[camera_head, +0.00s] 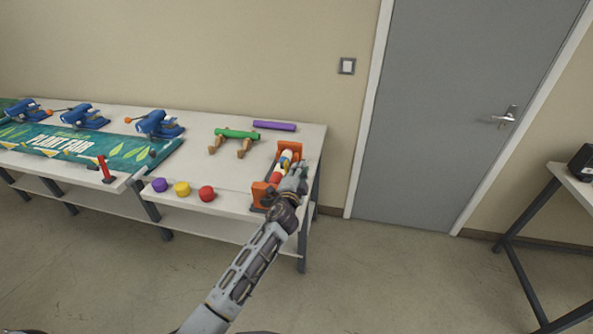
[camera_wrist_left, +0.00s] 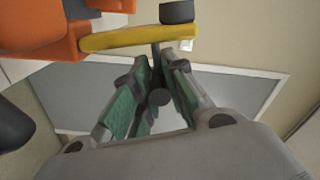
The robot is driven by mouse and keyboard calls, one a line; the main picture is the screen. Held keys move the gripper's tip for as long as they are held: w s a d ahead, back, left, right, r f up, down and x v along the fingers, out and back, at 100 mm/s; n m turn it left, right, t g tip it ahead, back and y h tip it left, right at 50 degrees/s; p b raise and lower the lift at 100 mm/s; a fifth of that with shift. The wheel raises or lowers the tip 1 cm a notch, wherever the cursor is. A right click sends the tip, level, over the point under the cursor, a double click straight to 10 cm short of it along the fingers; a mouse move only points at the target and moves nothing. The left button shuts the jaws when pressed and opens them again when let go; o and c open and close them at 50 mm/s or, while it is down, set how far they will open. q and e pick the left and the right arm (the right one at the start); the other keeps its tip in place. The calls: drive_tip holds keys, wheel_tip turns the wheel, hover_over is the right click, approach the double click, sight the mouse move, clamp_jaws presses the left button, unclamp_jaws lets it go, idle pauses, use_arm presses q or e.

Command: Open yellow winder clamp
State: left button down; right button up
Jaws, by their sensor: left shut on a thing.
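The orange winder (camera_head: 263,194) stands at the right end of the table, with a red and white roll across it. In the left wrist view its orange body (camera_wrist_left: 45,38) fills the upper left. The yellow winder clamp (camera_wrist_left: 125,38) is a bar reaching right from the orange body, with a dark block above its right end. My left gripper (camera_wrist_left: 158,85) is just below that end, its green-padded fingers closed around a dark stem by the clamp. In the head view my left gripper (camera_head: 295,178) covers the winder's right side. My right gripper is out of view.
A green roll on wooden supports (camera_head: 237,134) and a purple roll (camera_head: 274,126) lie behind. A banner (camera_head: 85,150) and blue clamps are left. The floor (camera_head: 390,280) is clear.

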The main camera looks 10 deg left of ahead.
use_arm(q)
drive_tip(key=shift+s+d+f, duration=0.1)
drive_tip(key=shift+d+f, duration=0.15)
drive_tip(key=shift+f, duration=0.1)
drive_tip(key=c, duration=1.4)
unclamp_jaws()
drive_tip(key=shift+r, duration=0.1)
drive_tip(key=shift+a+r, duration=0.1)
drive_tip(key=shift+s, duration=0.15)
drive_tip(key=shift+s+a, duration=0.15)
drive_tip(key=shift+s, duration=5.65)
drive_tip(key=shift+s, duration=0.1)
